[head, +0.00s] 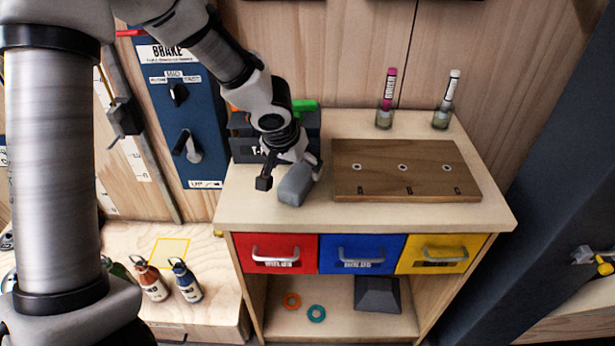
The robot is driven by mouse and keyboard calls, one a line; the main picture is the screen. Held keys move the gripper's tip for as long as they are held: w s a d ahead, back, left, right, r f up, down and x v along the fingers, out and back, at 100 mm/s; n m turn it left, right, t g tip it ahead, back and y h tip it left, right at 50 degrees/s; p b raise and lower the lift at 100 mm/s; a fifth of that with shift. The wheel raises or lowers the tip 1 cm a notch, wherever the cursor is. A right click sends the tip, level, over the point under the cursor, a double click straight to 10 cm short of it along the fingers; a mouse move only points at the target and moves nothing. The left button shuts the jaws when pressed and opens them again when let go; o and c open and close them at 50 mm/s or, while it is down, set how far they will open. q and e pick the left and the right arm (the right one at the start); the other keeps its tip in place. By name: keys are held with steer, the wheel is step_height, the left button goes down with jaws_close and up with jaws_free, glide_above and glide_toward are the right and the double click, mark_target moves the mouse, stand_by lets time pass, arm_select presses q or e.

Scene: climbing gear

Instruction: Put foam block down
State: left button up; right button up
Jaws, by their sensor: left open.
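The grey foam block (296,184) is a small rounded block at the left part of the light wooden cabinet top (375,214). It appears to rest on the top, slightly tilted in the picture. My left gripper (290,177) is open, its fingers spread around the block's left and upper right sides. One dark fingertip shows left of the block, and the other is close against its right side. I cannot tell whether a finger touches it. My right gripper is not in view.
A brown board (405,180) with three holes lies right of the block. Two tubes, one with a pink marker (387,97) and one with a white marker (448,99), stand behind it. A dark bin (245,148) stands behind the gripper. Red, blue and yellow drawers (277,267) are shut.

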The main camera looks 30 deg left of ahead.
mark_target(298, 174)
arm_select(q)
steer(key=shift+s+f, duration=0.15)
steer(key=shift+f, duration=0.15)
steer(key=x, duration=0.2)
steer(key=w+x, duration=0.1)
steer(key=x, duration=0.2)
steer(key=shift+s+r, duration=0.25)
steer(key=shift+r, duration=0.05)
steer(key=shift+c, duration=0.7)
steer(key=c, duration=1.2)
